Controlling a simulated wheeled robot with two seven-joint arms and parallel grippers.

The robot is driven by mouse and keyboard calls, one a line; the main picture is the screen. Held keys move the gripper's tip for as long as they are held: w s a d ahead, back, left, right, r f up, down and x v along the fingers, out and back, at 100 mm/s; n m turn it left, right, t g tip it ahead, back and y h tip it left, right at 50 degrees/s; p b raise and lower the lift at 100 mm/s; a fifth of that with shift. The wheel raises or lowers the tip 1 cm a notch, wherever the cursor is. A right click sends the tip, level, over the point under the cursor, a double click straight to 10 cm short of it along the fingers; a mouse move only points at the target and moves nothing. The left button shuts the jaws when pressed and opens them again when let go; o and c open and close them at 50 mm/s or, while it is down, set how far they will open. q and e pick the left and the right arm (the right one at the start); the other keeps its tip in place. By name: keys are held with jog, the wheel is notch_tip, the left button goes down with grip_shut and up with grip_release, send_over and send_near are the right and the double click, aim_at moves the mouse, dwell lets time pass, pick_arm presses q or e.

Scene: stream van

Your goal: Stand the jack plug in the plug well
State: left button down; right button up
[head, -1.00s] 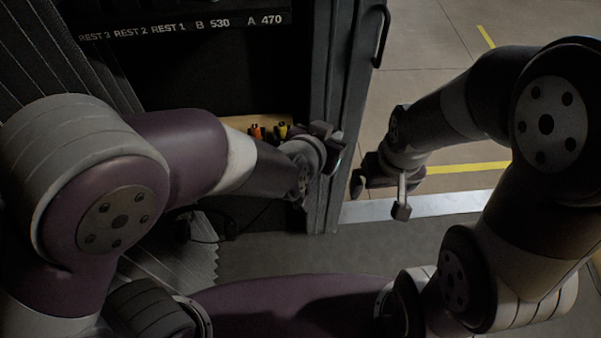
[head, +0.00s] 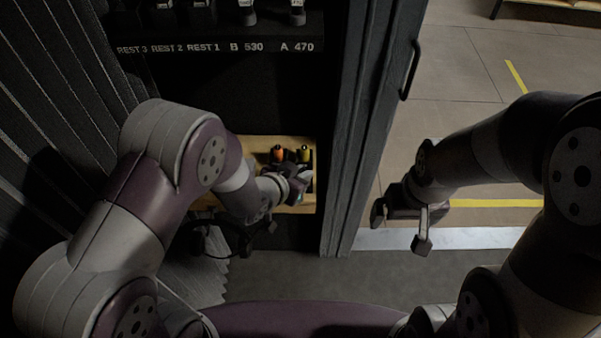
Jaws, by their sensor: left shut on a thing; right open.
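A pale wooden board (head: 240,146) lies in the dark bay, with an orange-bodied piece (head: 278,155) and a yellow-bodied piece (head: 304,155) standing side by side near its right end. My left gripper (head: 298,186) is over the board's front right part, just in front of these two pieces. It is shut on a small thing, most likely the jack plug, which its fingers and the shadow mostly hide. I cannot make out the plug well clearly. My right gripper (head: 400,228) is open and empty, out to the right beyond the dark post.
A shelf (head: 215,48) labelled REST 3 to A 470 holds several items above the board. A dark post (head: 355,150) with a handle (head: 409,70) stands right of the board. A dark cable (head: 205,240) hangs below my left arm. Open floor lies right.

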pick_arm(q)
jog(key=shift+s+f, duration=0.1)
jog(key=shift+f, duration=0.05)
jog(key=c, duration=1.1)
grip_release()
jog(key=shift+r, duration=0.25)
jog(key=shift+s+a+r, duration=0.15)
jog(key=shift+r, duration=0.05)
jog(key=s+a+r+n+g+y, duration=0.3)
jog(key=s+a+r+g, duration=0.1)
jog(key=s+a, duration=0.3)
jog(key=s+a+r+n+g+y+p, duration=0.1)
jog(key=s+a+r+n+g+y, duration=0.2)
jog(key=s+a, duration=0.5)
notch_tip(320, 180, up, 2)
jog(key=shift+a+r+g, duration=0.1)
jog(key=shift+a+g, duration=0.5)
jog(key=shift+a, duration=0.4)
